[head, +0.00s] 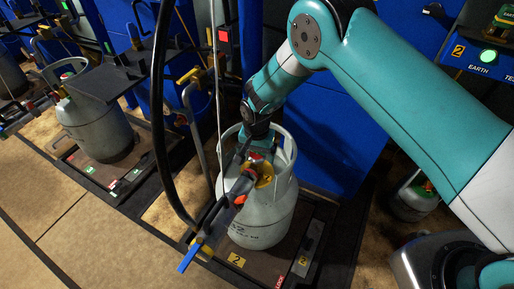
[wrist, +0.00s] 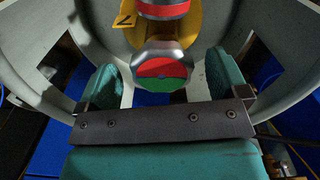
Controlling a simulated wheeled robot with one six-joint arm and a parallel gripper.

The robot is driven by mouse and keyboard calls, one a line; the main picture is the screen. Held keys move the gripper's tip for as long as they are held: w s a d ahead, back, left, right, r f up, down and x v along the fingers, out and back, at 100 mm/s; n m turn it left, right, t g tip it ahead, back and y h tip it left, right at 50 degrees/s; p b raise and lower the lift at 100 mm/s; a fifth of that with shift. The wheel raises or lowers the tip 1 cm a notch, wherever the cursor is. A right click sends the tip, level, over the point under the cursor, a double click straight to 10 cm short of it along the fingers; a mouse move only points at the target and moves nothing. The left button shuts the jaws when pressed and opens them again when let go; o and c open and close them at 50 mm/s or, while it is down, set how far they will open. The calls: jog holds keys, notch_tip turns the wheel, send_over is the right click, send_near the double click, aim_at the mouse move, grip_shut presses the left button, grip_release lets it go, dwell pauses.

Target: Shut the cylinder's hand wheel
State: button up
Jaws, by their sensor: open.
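The grey gas cylinder (head: 262,215) stands upright on the scale, with a ring collar around its top. Its hand wheel (wrist: 162,70) is a grey knob with a red and green end face, seen in the wrist view inside the collar. In the head view a bit of red (head: 255,157) shows at the valve, and the wheel is mostly hidden by my arm. My gripper (wrist: 161,82) is open, its teal fingers to the left and right of the wheel. Gaps show on both sides, and I see no contact. A yellow fitting (wrist: 125,20) sits behind the wheel.
The scale platform (head: 305,245) is under the cylinder. A black hose (head: 160,110) and a filling head with a blue lever (head: 190,256) hang close at its left. A second cylinder (head: 98,125) stands at the left, and a smaller one (head: 415,198) at the right. A blue panel (head: 335,135) stands behind.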

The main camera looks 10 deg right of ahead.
aim_at(257, 155)
notch_tip(257, 155, up, 17)
jog(key=p, duration=0.1)
jog(key=shift+r+p, duration=0.2)
jog(key=shift+p, duration=0.1)
jog(key=s+d+r+n+y, duration=0.1)
jog(key=s+d+r+n, duration=0.15)
jog(key=s+r, duration=0.35)
jog(key=s+d+r+n+y, duration=0.1)
jog(key=s+d+r+n, duration=0.2)
jog(key=r, duration=0.5)
jog(key=s+d+r+n+y, duration=0.1)
jog(key=s+d+r+n, duration=0.15)
jog(key=s, duration=0.65)
jog(key=s+d+r+n+y, duration=0.1)
jog(key=s+d+r+n, duration=0.2)
jog(key=s, duration=0.7)
notch_tip(257, 155, up, 16)
jog(key=a+p, duration=0.1)
jog(key=p, duration=1.4)
jog(key=shift+s+a+f, duration=0.2)
jog(key=shift+s+f, duration=0.05)
